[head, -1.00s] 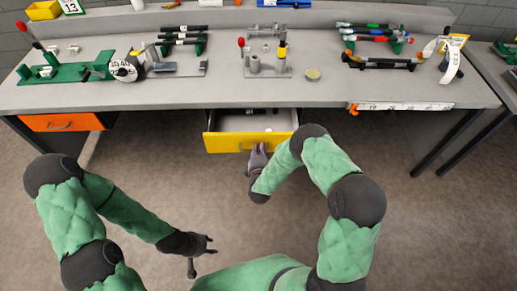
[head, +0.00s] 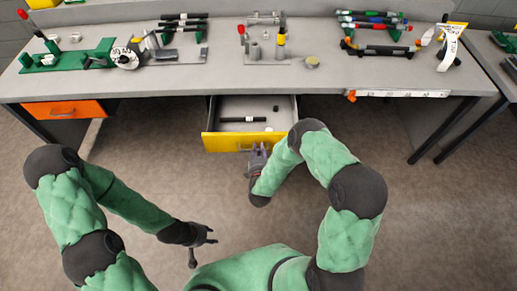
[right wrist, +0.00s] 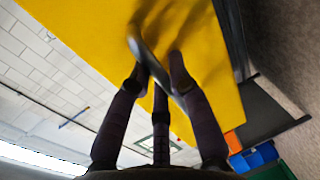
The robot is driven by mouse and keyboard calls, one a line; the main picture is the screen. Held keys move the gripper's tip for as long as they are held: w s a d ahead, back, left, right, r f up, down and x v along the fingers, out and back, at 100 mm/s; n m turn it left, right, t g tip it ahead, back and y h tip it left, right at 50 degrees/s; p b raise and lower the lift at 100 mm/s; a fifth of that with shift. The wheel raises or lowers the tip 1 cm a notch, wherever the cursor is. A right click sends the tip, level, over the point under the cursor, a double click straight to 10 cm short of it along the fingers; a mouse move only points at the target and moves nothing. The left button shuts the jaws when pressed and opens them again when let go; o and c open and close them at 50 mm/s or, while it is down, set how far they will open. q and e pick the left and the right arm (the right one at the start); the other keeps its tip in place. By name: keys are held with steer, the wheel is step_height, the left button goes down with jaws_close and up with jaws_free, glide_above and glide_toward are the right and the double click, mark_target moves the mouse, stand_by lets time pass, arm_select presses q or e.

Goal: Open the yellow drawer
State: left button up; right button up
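The yellow drawer (head: 222,142) under the middle of the workbench is pulled well out, and its grey inside shows in the head view. Its yellow front fills much of the right wrist view (right wrist: 215,65). My right gripper (head: 257,151) is at the front of the drawer. In the right wrist view its fingers (right wrist: 157,72) close around the grey metal handle (right wrist: 146,52), which passes between them. My left gripper (head: 205,245) is apart from the bench, low over the floor, with its fingers spread and empty.
In the drawer lie a black and white tool (head: 242,119) and small round parts. An orange drawer (head: 65,109) is shut at the left. The workbench (head: 130,82) carries tool stands and fixtures. The floor before the bench is clear.

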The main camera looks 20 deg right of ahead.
steer(key=shift+o, duration=1.4)
steer(key=v, duration=1.2)
steer(key=shift+f, duration=0.15)
steer(key=s+a+f+m+g+y, duration=0.3)
steer(key=f+m+g+y, duration=0.2)
steer(key=f+m+g, duration=0.35)
steer(key=s+a+m+g+y, duration=0.2)
steer(key=s+m+g, duration=0.4)
steer(key=s, duration=0.6)
steer(key=f+m+y, duration=0.1)
steer(key=m, duration=0.1)
steer(key=shift+s+m, duration=0.35)
